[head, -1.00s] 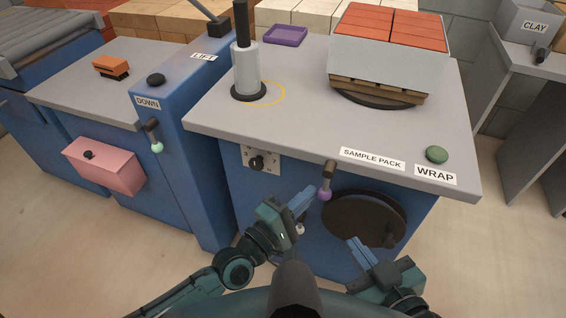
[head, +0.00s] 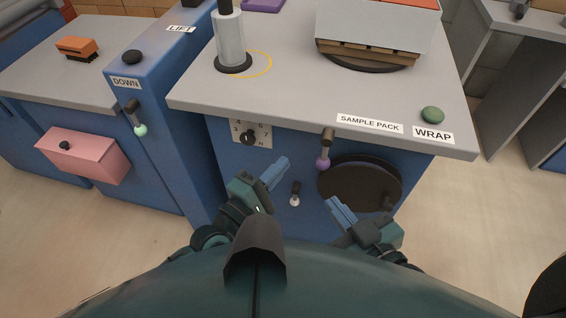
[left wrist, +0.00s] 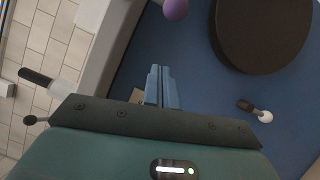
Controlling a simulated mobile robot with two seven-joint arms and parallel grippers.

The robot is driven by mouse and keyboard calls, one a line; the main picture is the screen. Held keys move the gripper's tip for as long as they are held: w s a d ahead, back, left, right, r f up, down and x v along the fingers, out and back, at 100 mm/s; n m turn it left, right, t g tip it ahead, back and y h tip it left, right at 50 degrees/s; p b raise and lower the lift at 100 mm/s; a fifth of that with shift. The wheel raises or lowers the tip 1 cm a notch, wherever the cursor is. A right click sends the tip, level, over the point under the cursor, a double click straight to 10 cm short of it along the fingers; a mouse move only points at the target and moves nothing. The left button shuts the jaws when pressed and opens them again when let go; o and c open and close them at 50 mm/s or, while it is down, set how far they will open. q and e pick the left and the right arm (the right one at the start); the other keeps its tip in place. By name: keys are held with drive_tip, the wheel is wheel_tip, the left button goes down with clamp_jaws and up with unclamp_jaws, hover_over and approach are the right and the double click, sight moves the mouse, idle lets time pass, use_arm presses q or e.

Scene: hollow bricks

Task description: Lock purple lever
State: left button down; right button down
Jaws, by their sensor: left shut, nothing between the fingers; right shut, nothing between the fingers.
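The purple lever (head: 323,162) hangs on the front of the blue wrapping machine, just below the worktop edge, with its purple knob pointing down. The knob also shows at the top of the left wrist view (left wrist: 175,9). My left gripper (head: 281,166) is shut and empty, to the left of the purple knob and apart from it. Its closed blue fingers show in the left wrist view (left wrist: 162,88). My right gripper (head: 335,205) is shut and empty, below the purple lever and in front of the black round cover.
A white-knobbed lever (head: 295,200) sits low on the machine front. A black round cover (head: 350,180) is right of it, and a numbered dial (head: 249,137) is upper left. A green-knobbed lever (head: 140,130) and pink drawer (head: 90,158) are further left.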

use_arm(q)
drive_tip(key=v, duration=0.8)
drive_tip(key=shift+s, duration=0.25)
use_arm(e)
drive_tip(key=shift+s+d+r, duration=0.1)
drive_tip(key=shift+s+d, duration=0.05)
drive_tip(key=shift+d, duration=0.2)
use_arm(q)
drive_tip(key=shift+r, duration=0.15)
